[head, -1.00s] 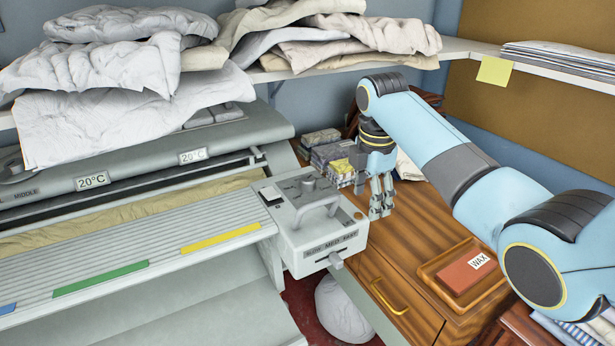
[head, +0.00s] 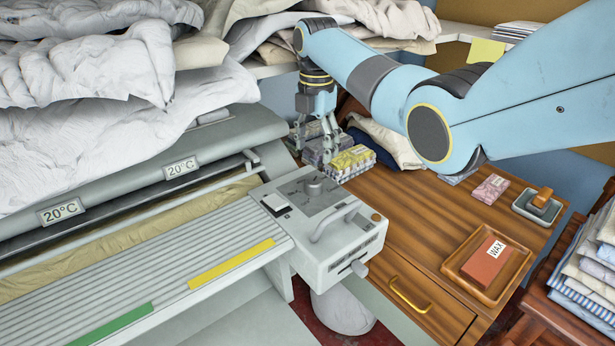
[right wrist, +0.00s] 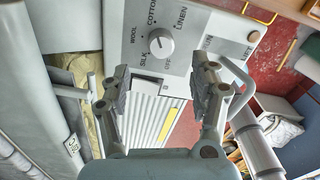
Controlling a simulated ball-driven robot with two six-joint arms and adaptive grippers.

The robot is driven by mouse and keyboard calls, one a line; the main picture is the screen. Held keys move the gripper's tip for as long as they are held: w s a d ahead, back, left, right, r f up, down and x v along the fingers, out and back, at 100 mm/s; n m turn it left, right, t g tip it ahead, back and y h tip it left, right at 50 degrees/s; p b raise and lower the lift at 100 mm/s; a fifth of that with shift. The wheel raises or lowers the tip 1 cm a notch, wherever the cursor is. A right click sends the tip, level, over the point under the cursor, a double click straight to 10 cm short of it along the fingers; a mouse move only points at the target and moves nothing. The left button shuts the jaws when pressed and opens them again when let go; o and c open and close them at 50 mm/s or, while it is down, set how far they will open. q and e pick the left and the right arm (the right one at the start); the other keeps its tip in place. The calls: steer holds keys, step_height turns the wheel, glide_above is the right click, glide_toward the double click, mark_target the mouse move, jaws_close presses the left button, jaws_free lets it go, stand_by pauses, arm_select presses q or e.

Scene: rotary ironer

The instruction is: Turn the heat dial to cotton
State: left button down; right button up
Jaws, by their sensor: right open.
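The heat dial (head: 313,184) is a round grey knob on top of the control box (head: 335,240) at the ironer's right end. In the right wrist view the dial (right wrist: 161,42) is ringed by OFF, SILK, WOOL, COTTON and LINEN. I cannot tell surely which word its pointer is at. My right gripper (head: 318,152) hangs above and behind the dial in the head view. In the wrist view the right gripper (right wrist: 163,80) has its fingers spread wide, empty, with the dial ahead between their lines and apart from them. My left gripper is out of view.
Small packets (head: 350,163) lie behind the box. A wax tray (head: 488,268) sits on the wooden cabinet. Piled linen (head: 90,60) crowds the shelf above.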

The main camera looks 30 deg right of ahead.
mark_target(315, 180)
step_height(315, 180, down, 4)
steer(key=shift+s+r, duration=0.15)
steer(key=shift+r, duration=0.05)
step_height(315, 180, down, 4)
steer(key=shift+f+b, duration=0.25)
steer(key=shift+b, duration=0.3)
steer(key=shift+f, duration=0.6)
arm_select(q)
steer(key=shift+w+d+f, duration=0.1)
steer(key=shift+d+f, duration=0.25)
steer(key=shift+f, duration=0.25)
arm_select(e)
steer(key=c, duration=1.1)
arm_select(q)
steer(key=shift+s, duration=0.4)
arm_select(e)
steer(key=shift+c, duration=0.2)
